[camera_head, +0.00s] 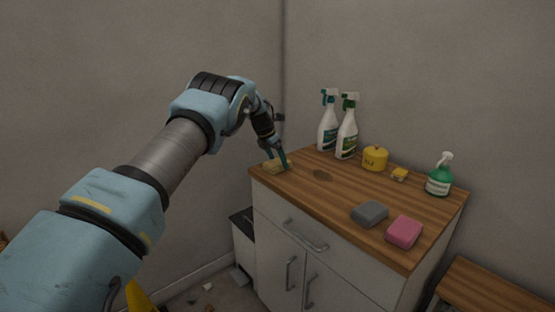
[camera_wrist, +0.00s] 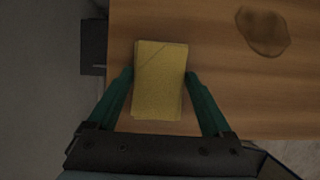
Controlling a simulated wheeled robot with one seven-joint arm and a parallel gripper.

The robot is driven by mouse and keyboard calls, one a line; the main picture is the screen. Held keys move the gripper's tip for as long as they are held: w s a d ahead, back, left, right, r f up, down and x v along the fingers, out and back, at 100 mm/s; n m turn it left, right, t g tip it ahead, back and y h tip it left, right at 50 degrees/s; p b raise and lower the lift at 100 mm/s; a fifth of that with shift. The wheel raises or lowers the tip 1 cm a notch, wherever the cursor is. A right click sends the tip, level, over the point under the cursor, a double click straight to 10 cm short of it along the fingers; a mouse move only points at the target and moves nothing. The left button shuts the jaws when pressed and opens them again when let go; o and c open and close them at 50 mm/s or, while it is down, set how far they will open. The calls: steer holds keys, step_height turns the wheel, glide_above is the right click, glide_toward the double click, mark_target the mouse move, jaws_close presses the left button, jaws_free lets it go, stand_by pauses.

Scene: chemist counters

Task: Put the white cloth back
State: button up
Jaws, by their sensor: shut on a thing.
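A yellow folded cloth or sponge-like pad (camera_head: 271,166) is at the far left corner of the wooden counter top (camera_head: 345,195). The pad also fills the middle of the wrist view (camera_wrist: 160,95), with a layered edge. My gripper (camera_head: 283,165) has its green fingers on either side of the pad, shut on it. I cannot tell whether the pad rests on the wood or is slightly above it. I see no clearly white cloth in either view.
A dark stain (camera_head: 322,175) marks the wood nearby. Two white spray bottles (camera_head: 346,138), a yellow tin (camera_head: 375,158), a small yellow item (camera_head: 399,174) and a green spray bottle (camera_head: 439,182) stand behind. Grey (camera_head: 370,213) and pink (camera_head: 404,231) blocks lie in front.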

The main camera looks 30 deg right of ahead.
steer(key=o, duration=1)
steer(key=w+b+v, duration=0.1)
steer(key=b+v, duration=0.2)
steer(key=v, duration=0.9)
steer(key=a+m+y, duration=0.1)
steer(key=a+m, duration=0.4)
steer(key=a, duration=1.3)
steer(key=s+a+f+m+t+y, duration=0.1)
steer(key=s+a+m, duration=0.4)
steer(key=s+a, duration=0.5)
steer(key=s+a+f+m+y, duration=0.15)
steer(key=s+a+m, duration=0.5)
steer(key=a, duration=0.75)
steer(key=s+a+m, duration=0.1)
steer(key=s+a, duration=0.1)
steer(key=s, duration=0.2)
steer(key=s+a+f+m, duration=0.1)
steer(key=s+a+m, duration=0.1)
steer(key=s, duration=0.2)
steer(key=s+a+m+y, duration=0.1)
steer(key=s+m, duration=0.1)
steer(key=s, duration=0.2)
steer(key=shift+a+f, duration=0.25)
steer(key=shift+a, duration=0.15)
